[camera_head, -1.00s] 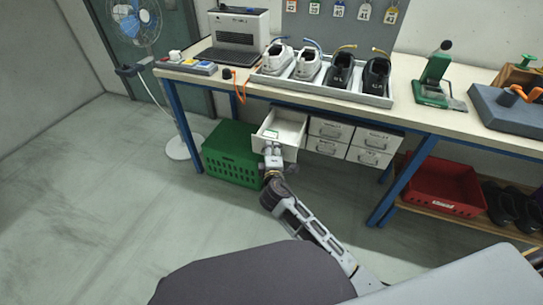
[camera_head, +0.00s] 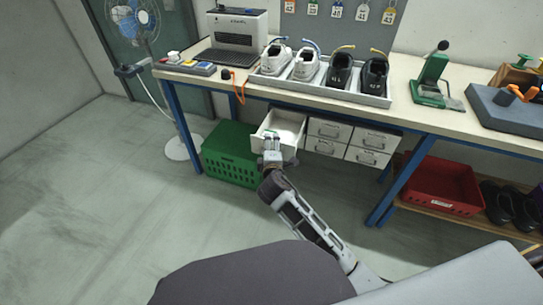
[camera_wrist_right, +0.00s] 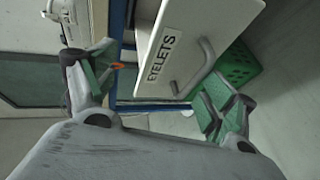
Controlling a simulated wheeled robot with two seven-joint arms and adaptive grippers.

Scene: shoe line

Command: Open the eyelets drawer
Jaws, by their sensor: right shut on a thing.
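The eyelets drawer (camera_head: 291,152) is the top left one of the white drawers under the bench. It stands pulled out, its inside showing in the head view. In the right wrist view its white front (camera_wrist_right: 152,62) shows the label "EYELETS" and a grey bar handle (camera_wrist_right: 190,70). My right gripper (camera_head: 271,150) is at the drawer front. In the right wrist view its green-padded fingers (camera_wrist_right: 158,92) lie on either side of the handle, well spread; contact with the handle is not clear. My left gripper is not in view.
Shut white drawers (camera_head: 328,138) sit right of the open one. A green crate (camera_head: 230,168) stands on the floor below left. A blue bench leg (camera_head: 184,125) is farther left, another (camera_head: 402,185) at right. A red bin (camera_head: 440,188) sits on the lower shelf. The floor in front is clear.

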